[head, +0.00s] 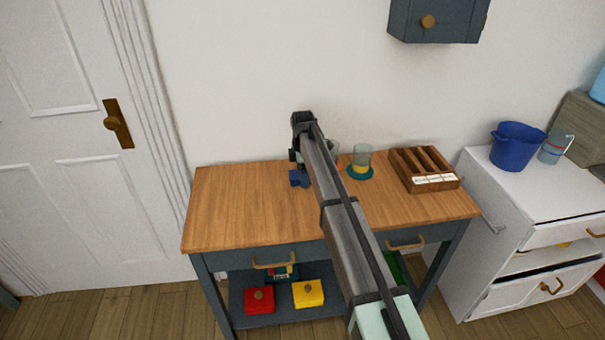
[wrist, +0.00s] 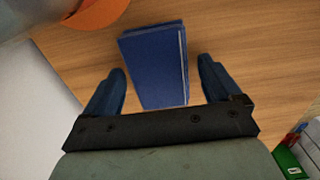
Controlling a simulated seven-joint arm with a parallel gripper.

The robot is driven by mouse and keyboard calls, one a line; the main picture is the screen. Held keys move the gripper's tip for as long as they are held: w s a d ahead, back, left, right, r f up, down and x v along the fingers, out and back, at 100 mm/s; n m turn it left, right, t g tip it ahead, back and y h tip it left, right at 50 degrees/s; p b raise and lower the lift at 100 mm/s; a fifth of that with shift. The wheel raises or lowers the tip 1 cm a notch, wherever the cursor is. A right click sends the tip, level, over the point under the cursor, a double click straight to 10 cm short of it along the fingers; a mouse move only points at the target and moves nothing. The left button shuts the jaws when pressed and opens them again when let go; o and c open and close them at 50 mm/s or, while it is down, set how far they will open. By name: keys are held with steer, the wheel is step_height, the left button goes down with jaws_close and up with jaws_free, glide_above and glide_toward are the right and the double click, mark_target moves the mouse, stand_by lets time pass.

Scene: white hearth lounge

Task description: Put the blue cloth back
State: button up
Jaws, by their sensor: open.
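No cloth can be made out in either view. A blue, flat, book-like object (wrist: 155,65) with a pale edge along its right side lies on the wooden tabletop in the wrist view. My gripper (wrist: 160,88) is open, with one blue finger on each side of the object's near part. Gaps show between the fingers and the object, and nothing is gripped. In the head view, a small dark blue patch (head: 299,178) shows at the table's back, beside my arm. I cannot tell there whether it is the object or my fingers. My arm hides part of that area.
A glass (head: 362,156) on a teal coaster (head: 360,174) and a slotted wooden rack (head: 425,168) stand to the right. The tabletop (head: 240,210) is clear at left. Red (head: 259,301) and yellow (head: 308,293) boxes sit below. An orange object (wrist: 95,12) is near my gripper.

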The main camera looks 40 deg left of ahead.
step_height(320, 180, up, 12)
stand_by(0.5)
steer(key=shift+d, duration=0.1)
stand_by(0.4)
